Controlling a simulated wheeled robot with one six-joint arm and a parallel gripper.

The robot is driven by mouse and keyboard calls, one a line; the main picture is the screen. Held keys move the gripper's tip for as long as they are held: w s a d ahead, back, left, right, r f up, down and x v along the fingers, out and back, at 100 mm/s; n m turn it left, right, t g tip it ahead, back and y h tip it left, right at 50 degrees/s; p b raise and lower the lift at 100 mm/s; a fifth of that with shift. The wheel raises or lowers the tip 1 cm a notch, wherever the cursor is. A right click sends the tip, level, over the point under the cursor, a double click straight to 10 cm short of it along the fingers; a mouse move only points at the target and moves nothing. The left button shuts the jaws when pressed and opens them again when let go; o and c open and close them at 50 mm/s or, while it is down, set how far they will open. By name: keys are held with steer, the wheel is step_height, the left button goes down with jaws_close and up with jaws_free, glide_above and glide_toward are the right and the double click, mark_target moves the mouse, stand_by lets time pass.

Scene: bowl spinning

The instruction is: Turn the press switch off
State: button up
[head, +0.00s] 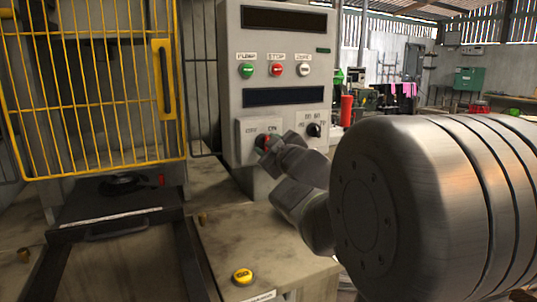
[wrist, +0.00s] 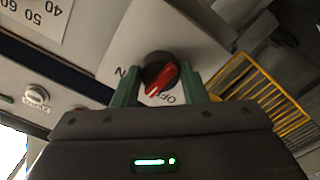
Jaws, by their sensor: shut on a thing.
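The press switch (head: 262,139) is a red and black rotary knob on a light plate low on the grey control panel, with OFF at left and ON at right. In the wrist view the knob (wrist: 160,73) sits between my gripper's two green fingers. Its red pointer is turned toward the lower part of that picture, beside the OFF lettering; the exact setting is hard to tell. My gripper (head: 270,146) reaches the knob from the right and is shut on it. It also shows in the wrist view (wrist: 160,88). My wrist hides part of the switch plate in the head view.
Green, red and white buttons (head: 276,69) sit higher on the panel. A second dial (head: 313,130) is just right of the switch. A yellow cage door (head: 165,80) stands at left.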

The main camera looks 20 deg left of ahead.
steer(key=shift+n+b, duration=2.45)
steer(key=shift+n, duration=2.55)
steer(key=o, duration=1)
steer(key=shift+c, duration=0.2)
steer(key=shift+r, duration=0.1)
steer(key=shift+d, duration=0.1)
steer(key=p+v, duration=0.3)
steer(key=v, duration=1)
steer(key=shift+s+d, duration=0.2)
steer(key=shift+d, duration=0.1)
